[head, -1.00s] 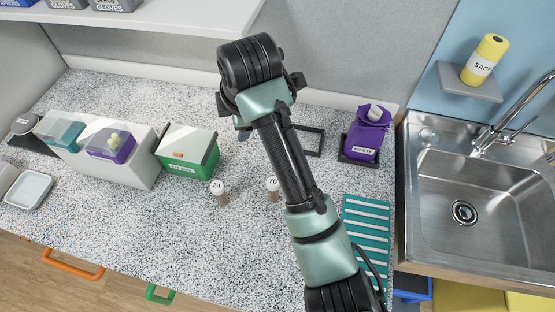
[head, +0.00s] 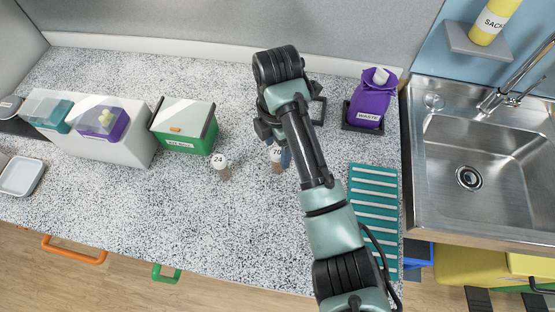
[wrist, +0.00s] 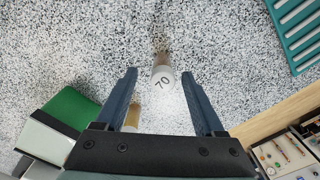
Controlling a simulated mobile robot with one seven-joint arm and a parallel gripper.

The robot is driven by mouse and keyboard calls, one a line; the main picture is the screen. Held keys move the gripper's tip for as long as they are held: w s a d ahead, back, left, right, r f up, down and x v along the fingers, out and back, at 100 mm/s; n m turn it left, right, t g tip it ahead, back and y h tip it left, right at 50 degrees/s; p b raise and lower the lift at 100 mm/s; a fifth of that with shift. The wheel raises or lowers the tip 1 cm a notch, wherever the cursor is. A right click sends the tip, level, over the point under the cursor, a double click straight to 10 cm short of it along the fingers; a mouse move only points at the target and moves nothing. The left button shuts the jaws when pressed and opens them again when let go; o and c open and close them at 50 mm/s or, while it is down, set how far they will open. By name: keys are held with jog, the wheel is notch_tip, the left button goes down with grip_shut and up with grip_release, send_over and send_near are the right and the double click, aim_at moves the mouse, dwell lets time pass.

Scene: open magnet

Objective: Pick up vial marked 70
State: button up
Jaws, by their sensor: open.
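The vial marked 70 (head: 277,156) stands on the speckled counter, with a white cap and a brownish body; the arm partly covers it in the head view. In the wrist view the vial marked 70 (wrist: 162,80) shows between and slightly beyond the fingertips, its cap facing the camera. My gripper (wrist: 160,75) is open and empty, with one blue finger on each side of the vial. I cannot tell whether either finger touches it. A second vial marked 24 (head: 221,164) stands to the left on the counter.
A green box (head: 185,128) and a white holder with teal and purple bins (head: 98,135) stand at left. A purple waste bag (head: 371,98) stands at the back right. A teal ribbed mat (head: 373,215) lies beside the sink (head: 470,160). The front counter is clear.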

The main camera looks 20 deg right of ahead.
aim_at(277, 161)
jog(key=f, duration=0.3)
jog(key=f+p, duration=0.1)
jog(key=f, duration=0.1)
jog(key=shift+s+a, duration=0.15)
jog(key=shift+s, duration=0.1)
jog(key=shift+r, duration=0.1)
grip_shut()
